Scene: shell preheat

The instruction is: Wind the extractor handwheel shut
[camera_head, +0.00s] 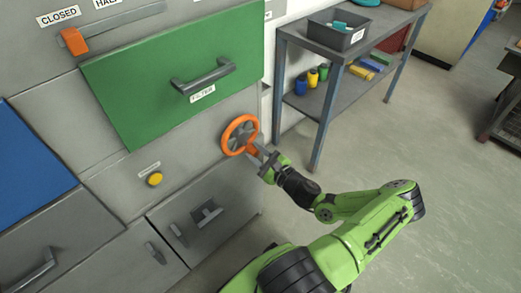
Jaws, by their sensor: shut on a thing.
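The extractor handwheel (227,133) is an orange ring with a grey hub, mounted on the grey cabinet front right of the yellow button. My gripper (258,150) is at the wheel's lower right edge, shut on the wheel or a grip on it. My green and black arm reaches to it from the lower right. The exact contact between the fingers and the wheel is too small to make out. How far the wheel is turned cannot be told.
A green filter drawer (150,85) with a grey handle sits above the wheel. An orange lever (75,41) is at the upper left by a "CLOSED" label. A yellow button (155,179) is lower left.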

